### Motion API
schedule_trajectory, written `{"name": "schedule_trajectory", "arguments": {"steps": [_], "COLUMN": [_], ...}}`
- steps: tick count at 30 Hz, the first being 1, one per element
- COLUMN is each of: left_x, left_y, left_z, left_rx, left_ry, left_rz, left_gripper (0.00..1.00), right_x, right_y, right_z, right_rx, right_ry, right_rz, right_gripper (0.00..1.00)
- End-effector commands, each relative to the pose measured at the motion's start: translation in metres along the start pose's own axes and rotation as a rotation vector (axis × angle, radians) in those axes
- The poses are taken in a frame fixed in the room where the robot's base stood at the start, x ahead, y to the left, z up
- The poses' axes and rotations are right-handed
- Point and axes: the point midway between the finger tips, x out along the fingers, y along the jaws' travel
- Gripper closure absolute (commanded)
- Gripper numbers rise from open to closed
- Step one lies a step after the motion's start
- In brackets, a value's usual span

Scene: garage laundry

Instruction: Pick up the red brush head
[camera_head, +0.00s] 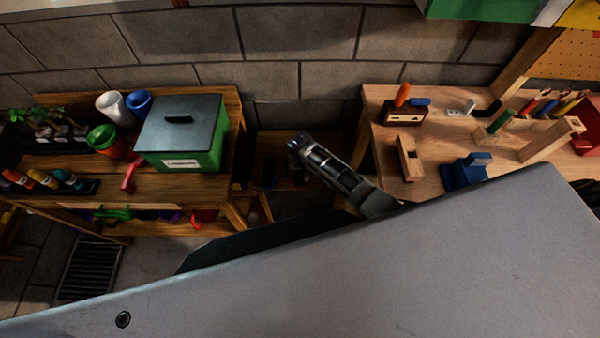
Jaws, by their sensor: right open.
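I cannot clearly make out a red brush head. A small red piece (130,175) sticks up at the front of the left wooden bench, beside the green box; its shape is too small to tell. Another red thing (203,218) shows partly on the shelf below. My right gripper (298,141) is open and empty, over the gap between the two benches. It touches neither red thing. My left gripper is out of view.
The left bench (70,160) holds a green box with a dark lid (185,120), pots, bottles and plants. The right bench (450,150) holds wooden blocks, a blue tool (465,173) and several handled tools. The lower part of the view is blocked by a grey surface.

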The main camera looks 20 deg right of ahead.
Motion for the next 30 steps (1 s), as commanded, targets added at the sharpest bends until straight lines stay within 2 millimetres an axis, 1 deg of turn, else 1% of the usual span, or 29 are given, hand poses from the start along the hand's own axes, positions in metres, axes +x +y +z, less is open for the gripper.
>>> {"name": "schedule_trajectory", "arguments": {"steps": [11, 14, 23, 24, 30], "left_x": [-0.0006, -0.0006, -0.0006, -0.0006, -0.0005], "left_y": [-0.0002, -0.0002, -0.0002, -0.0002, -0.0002], "left_z": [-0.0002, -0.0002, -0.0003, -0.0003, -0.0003], "left_rx": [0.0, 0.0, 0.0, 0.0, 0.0], "left_ry": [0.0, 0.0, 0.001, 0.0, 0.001], "left_rz": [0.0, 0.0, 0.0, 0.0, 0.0], "left_gripper": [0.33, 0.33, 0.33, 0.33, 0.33], "right_x": [0.0009, 0.0009, 0.0009, 0.0007, 0.0007], "right_y": [0.0002, 0.0002, 0.0002, 0.0001, 0.0002], "right_z": [0.0003, 0.0003, 0.0002, 0.0, 0.0], "right_rx": [0.0, 0.0, 0.0, 0.0, 0.0], "right_ry": [-0.001, -0.001, 0.0, 0.0, 0.0], "right_rz": [0.0, 0.0, 0.0, 0.0, 0.0], "right_gripper": [0.39, 0.5, 0.88, 0.9, 0.9]}}
